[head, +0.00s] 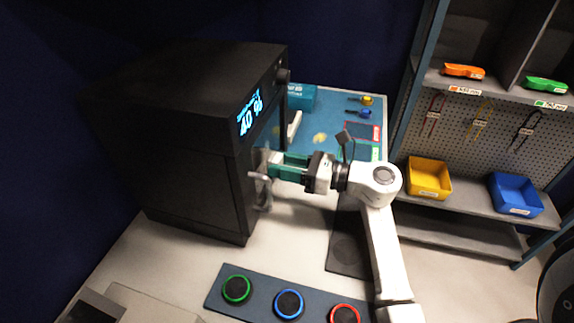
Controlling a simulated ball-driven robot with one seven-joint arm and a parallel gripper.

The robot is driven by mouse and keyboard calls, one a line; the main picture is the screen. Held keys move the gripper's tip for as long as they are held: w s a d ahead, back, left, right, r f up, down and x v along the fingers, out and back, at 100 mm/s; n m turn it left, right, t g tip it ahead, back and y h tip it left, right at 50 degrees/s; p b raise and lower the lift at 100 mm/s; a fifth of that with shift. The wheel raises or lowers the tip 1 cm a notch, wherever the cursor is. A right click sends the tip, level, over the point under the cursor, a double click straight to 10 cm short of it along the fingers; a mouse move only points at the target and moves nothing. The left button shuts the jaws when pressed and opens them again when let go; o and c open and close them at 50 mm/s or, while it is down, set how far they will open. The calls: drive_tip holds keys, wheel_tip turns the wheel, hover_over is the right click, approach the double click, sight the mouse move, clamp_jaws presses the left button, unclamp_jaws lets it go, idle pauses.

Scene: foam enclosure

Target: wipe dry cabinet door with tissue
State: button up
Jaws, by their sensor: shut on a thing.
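The dry cabinet (190,130) is a large black box at the left, with a lit blue display (250,113) reading 40 %. Its door (256,158) is on the right side and is seen at a steep angle. My gripper (268,164) reaches from the right with its teal fingers at the door. It is shut on a pale thing at the fingertips, probably the tissue (261,160), which is small and blurred. A grey handle (262,180) stands out just below the fingertips. Whether the tissue touches the door face is hard to tell.
A blue mat (335,105) behind my arm holds a teal box (301,96) and small tools. A strip with green, blue and red rings (289,304) lies in front. Shelving at the right holds yellow (429,178) and blue bins (515,195).

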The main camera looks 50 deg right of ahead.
sight(270, 150)
drive_tip(key=shift+w+a, duration=0.25)
drive_tip(key=shift+w, duration=0.4)
drive_tip(key=shift+d, duration=0.1)
drive_tip(key=shift+w+d+f+b, duration=0.1)
drive_tip(key=shift+w+d+b, duration=0.15)
drive_tip(key=shift+d+b, duration=0.3)
drive_tip(key=shift+w+d+b, duration=0.2)
drive_tip(key=shift+d+b, duration=0.1)
drive_tip(key=shift+d, duration=0.35)
drive_tip(key=shift+w+d, duration=0.1)
drive_tip(key=shift+d, duration=0.2)
drive_tip(key=shift+d+r+b, duration=0.15)
drive_tip(key=shift+r+b, duration=0.05)
drive_tip(key=shift+b, duration=0.2)
